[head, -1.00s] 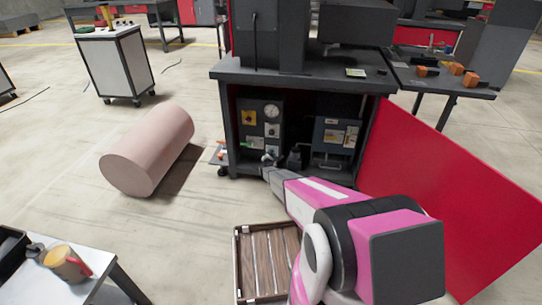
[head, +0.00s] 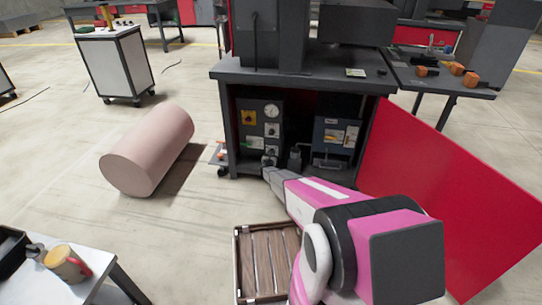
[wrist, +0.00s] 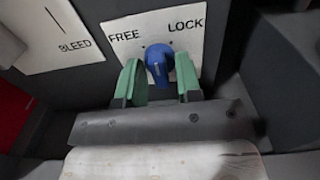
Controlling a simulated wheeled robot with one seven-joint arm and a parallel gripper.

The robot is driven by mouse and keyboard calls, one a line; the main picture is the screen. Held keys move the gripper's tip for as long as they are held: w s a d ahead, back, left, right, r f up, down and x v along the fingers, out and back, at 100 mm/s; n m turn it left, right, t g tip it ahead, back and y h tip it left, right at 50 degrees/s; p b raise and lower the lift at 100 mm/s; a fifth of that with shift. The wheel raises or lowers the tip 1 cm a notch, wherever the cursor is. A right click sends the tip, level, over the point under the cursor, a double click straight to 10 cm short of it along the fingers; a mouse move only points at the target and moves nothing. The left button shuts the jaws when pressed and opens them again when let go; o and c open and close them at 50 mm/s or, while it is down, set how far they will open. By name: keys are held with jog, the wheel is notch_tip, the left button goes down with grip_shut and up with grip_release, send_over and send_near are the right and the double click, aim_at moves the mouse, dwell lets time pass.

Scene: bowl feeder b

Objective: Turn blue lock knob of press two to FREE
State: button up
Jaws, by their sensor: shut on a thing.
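The blue lock knob (wrist: 159,65) shows in the wrist view on a white plate marked FREE at left and LOCK at right. It stands nearly upright between the two words, its top leaning slightly left; its exact setting is hard to tell. My gripper (wrist: 158,82) has its green fingers on either side of the knob, shut on it. In the head view my gripper (head: 268,168) is low in front of the dark control panel (head: 258,118) inside the open cabinet. The knob cannot be made out there.
A plate marked BLEED (wrist: 60,30) is left of the lock plate. A dark block (wrist: 290,75) stands close at right. The red door (head: 450,190) hangs open right of the cabinet. A wooden crate (head: 238,270) is on the floor below my arm; a pink cylinder (head: 148,150) lies left.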

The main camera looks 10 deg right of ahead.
jog(key=n, duration=0.4)
jog(key=shift+n, duration=0.3)
jog(key=n, duration=0.4)
jog(key=shift+n, duration=0.3)
jog(key=o, duration=0.6)
jog(key=shift+s, duration=0.1)
jog(key=v, duration=1)
jog(key=shift+s, duration=0.35)
